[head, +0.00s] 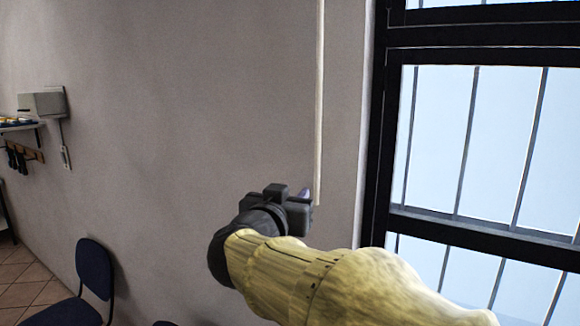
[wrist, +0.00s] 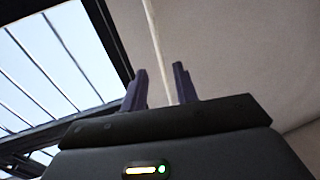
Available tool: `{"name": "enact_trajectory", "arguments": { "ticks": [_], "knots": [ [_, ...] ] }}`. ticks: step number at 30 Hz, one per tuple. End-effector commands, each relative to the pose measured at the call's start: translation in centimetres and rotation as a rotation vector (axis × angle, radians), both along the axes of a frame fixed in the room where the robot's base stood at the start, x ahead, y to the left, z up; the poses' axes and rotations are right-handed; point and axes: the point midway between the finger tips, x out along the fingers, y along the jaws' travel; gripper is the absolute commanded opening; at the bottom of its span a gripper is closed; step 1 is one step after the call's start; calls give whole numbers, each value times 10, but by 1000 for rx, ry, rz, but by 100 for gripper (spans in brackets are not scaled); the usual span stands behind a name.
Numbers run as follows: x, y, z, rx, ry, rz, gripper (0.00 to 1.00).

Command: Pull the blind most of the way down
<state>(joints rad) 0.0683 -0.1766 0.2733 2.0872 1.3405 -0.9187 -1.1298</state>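A pale cord (head: 319,100) hangs straight down the wall just left of the window; its upper end is out of frame. In the head view it shows down to beside my gripper (head: 305,193). The wrist view shows the cord (wrist: 155,35) running down between the two dark purple fingers of my gripper (wrist: 158,82). The fingers are apart, with gaps beside the cord. I cannot tell how deep the cord sits between them. The blind's fabric is not visible in either view.
The black-framed, barred window (head: 470,140) is at right and shows uncovered. A dark blue chair (head: 95,268) stands at lower left by the wall. A shelf (head: 18,127), hooks and a pale wall box (head: 42,104) are at far left. The wall between is bare.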

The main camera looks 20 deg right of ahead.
Motion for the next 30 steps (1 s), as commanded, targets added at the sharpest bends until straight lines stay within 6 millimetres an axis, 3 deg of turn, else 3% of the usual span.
{"name": "enact_trajectory", "arguments": {
  "ticks": [14, 20, 30],
  "knots": [
    [-1, -5, 4, 1, 2, -28, 30],
    [15, -21, 4, 1, 3, -31, 30],
    [61, -60, 4, 2, 4, -30, 30]
  ]
}}
